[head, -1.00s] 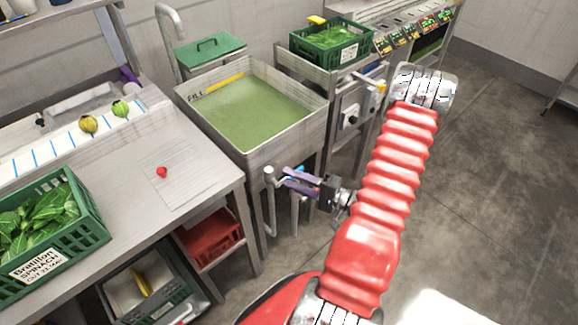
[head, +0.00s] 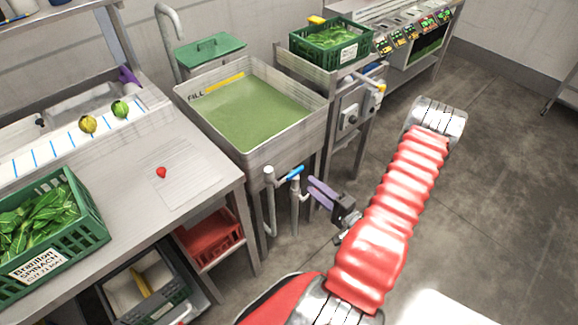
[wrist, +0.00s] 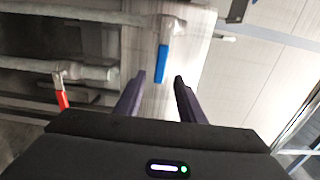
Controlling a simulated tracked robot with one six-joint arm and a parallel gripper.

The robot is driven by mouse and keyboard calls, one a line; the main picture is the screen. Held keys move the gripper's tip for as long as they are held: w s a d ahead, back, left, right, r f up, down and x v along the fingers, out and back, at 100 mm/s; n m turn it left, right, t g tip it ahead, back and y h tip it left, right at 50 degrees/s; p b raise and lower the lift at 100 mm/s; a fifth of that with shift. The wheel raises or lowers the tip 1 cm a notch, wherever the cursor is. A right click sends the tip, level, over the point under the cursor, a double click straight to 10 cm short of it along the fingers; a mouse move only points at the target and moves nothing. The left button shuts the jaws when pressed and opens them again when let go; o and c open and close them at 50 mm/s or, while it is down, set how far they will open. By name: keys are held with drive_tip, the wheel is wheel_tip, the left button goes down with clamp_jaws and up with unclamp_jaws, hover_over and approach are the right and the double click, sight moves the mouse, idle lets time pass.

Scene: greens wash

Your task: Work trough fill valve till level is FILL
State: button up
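The trough (head: 262,150) holds green water (head: 250,112). A yellow strip lettered FILL (head: 222,84) is on its inner back-left wall, and the water surface lies close to the strip's lower edge. A valve with a blue handle (head: 294,173) sits on a pipe below the trough's front wall. The blue handle also shows in the wrist view (wrist: 162,64), just beyond and between my fingertips. My gripper (head: 312,187) is open and empty, a short way right of the blue handle and apart from it. A red handle (wrist: 62,92) on another pipe shows at left in the wrist view.
A steel counter (head: 190,205) with a crate of spinach (head: 85,240) stands left of the trough. A red bin (head: 210,237) is on the shelf below. A control box (head: 349,118) stands right of the trough. Floor (head: 490,200) at right is clear.

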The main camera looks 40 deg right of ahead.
sight(290, 177)
drive_tip(key=w, duration=1.3)
drive_tip(key=shift+a, duration=0.2)
drive_tip(key=shift+c, duration=0.6)
clamp_jaws()
drive_tip(key=shift+d, duration=0.1)
